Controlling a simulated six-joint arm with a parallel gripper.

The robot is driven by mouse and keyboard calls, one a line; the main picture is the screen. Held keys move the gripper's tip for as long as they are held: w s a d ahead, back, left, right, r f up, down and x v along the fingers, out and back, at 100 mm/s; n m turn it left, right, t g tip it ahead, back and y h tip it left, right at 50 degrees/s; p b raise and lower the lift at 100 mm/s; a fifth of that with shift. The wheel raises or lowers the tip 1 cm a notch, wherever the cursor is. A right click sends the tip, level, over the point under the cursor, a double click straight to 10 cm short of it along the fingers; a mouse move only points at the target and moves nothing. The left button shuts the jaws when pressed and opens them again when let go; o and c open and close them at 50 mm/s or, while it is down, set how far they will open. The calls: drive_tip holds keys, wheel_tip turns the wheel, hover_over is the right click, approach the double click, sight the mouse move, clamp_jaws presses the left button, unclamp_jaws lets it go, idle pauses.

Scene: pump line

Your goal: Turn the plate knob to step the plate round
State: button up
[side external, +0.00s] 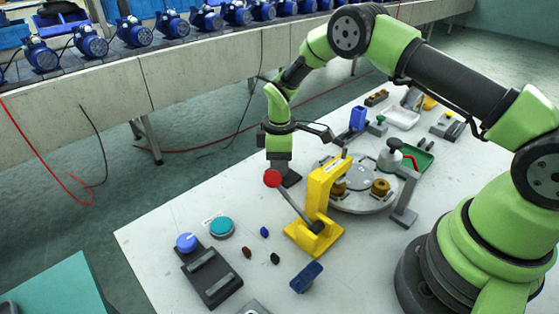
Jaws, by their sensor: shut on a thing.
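The round grey plate (362,207) lies on the table at the right of the middle, bearing brass-coloured parts, one of them (380,187) near its front right. My gripper (284,172) points down at the plate's left, behind the red ball of a lever. It is shut at a dark piece low over the table, which I take for the plate knob; the knob itself is mostly hidden by the gripper, so its angle cannot be told.
A yellow lever press (323,190) with a red ball (272,178) stands close in front of my gripper. A grey stand (406,197) is at the plate's right. A control box (211,275) and small loose parts lie front left.

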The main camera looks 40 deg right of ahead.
idle(0.4)
drive_tip(key=o, duration=0.9)
wheel_tip(320, 180, up, 10)
